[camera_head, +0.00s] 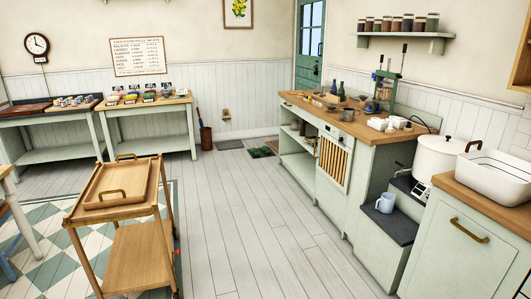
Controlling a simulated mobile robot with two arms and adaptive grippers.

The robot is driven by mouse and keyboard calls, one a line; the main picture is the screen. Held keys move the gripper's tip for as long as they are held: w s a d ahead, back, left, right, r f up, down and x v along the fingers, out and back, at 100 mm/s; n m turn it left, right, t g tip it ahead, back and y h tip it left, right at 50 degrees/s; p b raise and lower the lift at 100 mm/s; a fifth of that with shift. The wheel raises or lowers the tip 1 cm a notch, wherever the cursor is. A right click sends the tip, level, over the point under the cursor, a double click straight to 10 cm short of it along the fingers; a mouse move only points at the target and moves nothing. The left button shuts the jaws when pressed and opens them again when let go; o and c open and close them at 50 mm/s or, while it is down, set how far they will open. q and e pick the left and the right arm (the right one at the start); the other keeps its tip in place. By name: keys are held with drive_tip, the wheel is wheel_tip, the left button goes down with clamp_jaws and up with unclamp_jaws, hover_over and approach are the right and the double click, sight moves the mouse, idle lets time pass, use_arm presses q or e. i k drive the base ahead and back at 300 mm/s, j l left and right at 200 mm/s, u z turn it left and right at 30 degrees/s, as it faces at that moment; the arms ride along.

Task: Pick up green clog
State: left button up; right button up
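A small green shape (261,152) lies on the floor at the far end of the room, beside the left end of the long counter. It may be the green clog, but it is too small to tell whether it is a clog, a pair or a mat. It stands well away from me across the open floor. Neither of my grippers shows in the head view.
A wooden trolley with a tray (122,187) stands at the near left on a checkered rug (45,245). A long counter (380,133) and a cabinet (463,250) line the right. The plank floor (232,215) between them is clear. A grey mat (229,145) lies far back.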

sight(264, 148)
drive_tip(key=i+z, duration=0.1)
drive_tip(key=i, duration=1.4)
drive_tip(key=i+j+z, duration=0.1)
drive_tip(key=i, duration=1.4)
drive_tip(key=i+u, duration=0.35)
drive_tip(key=i, duration=0.6)
drive_tip(key=i+l+u, duration=0.1)
drive_tip(key=i+u, duration=0.25)
drive_tip(key=i, duration=2.4)
drive_tip(key=i+j+z, duration=0.1)
drive_tip(key=i, duration=1.75)
